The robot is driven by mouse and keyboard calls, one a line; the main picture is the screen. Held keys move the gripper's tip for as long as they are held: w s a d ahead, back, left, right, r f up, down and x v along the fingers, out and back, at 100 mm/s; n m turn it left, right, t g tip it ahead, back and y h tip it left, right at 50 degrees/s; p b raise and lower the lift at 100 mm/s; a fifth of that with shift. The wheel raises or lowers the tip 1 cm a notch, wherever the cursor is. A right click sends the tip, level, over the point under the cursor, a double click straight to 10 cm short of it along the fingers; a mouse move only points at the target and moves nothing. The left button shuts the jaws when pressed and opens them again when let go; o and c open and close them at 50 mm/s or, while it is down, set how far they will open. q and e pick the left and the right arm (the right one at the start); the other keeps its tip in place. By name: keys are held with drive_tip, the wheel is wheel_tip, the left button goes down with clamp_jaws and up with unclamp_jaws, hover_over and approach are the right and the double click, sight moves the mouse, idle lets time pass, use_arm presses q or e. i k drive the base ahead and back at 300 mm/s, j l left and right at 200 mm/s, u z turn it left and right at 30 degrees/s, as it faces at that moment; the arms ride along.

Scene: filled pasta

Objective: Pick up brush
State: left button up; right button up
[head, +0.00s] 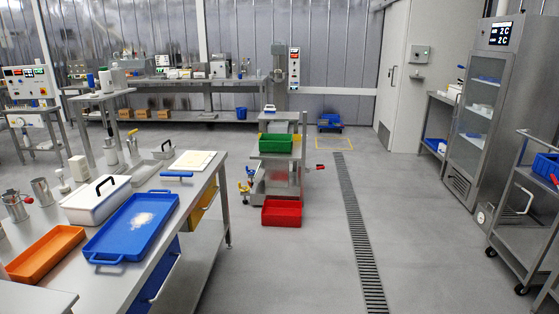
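I cannot single out a brush with certainty in the head view. A blue-handled tool (176,174) lies at the right edge of the steel worktable (206,182), by a pale board; its working end is too small to tell. A slim white upright object (62,181) stands near the white box on the same table; its kind is unclear too. Neither of my grippers is in view.
On the worktable are a blue tray (108,246) with white powder, an orange tray (48,253) and a white lidded box (97,198). A cart (277,155) with a green bin and a red bin (282,213) stand beyond. Floor (290,270) right of the table is clear.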

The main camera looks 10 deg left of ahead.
sight(165, 176)
drive_tip(key=i+u, duration=0.2)
drive_tip(key=i, duration=0.7)
drive_tip(key=i+l+u, duration=0.2)
drive_tip(key=i, duration=0.7)
